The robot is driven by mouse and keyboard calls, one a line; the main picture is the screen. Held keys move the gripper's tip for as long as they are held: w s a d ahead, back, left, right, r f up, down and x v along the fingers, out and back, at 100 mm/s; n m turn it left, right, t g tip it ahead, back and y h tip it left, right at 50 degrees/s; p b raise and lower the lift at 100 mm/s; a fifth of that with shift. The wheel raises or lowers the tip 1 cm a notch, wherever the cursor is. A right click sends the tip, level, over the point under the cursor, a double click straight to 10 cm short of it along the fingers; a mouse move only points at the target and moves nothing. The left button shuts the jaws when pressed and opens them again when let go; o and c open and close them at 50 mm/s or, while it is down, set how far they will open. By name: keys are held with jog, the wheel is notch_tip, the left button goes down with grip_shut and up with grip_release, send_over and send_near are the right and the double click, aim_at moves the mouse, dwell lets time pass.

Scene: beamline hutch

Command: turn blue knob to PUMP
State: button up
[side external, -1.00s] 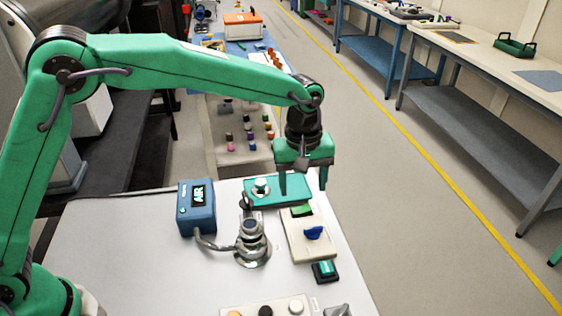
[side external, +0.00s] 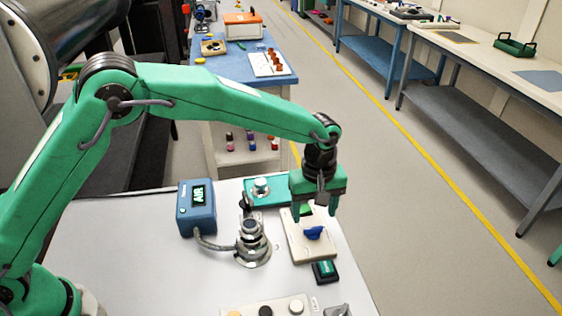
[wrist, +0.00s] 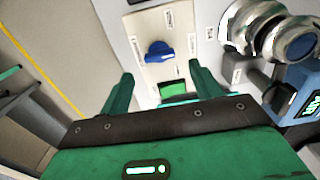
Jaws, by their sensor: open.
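The blue knob (side external: 314,233) sits on a cream panel (side external: 306,250) at the right of the white table. In the wrist view the knob (wrist: 159,52) lies beyond the fingertips, between them and slightly above their line. Labels stand around it on the panel, too small to read. My gripper (side external: 315,213) points down above the far part of the cream panel, fingers apart and empty.
A blue box (side external: 197,207) with a lit display stands left, cabled to a metal fitting (side external: 252,243). A teal plate with a silver knob (side external: 261,187) lies behind. A dark green-topped block (side external: 325,271) sits in front of the panel. The table's left part is clear.

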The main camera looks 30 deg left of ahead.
aim_at(315, 227)
jog(key=shift+f, duration=2.1)
jog(key=shift+c, duration=0.4)
jog(key=c, duration=0.9)
jog(key=shift+m, duration=0.4)
jog(key=m, duration=0.5)
jog(key=shift+d, duration=0.1)
jog(key=m, duration=0.6)
jog(key=shift+w+d, duration=0.1)
jog(key=shift+d, duration=0.05)
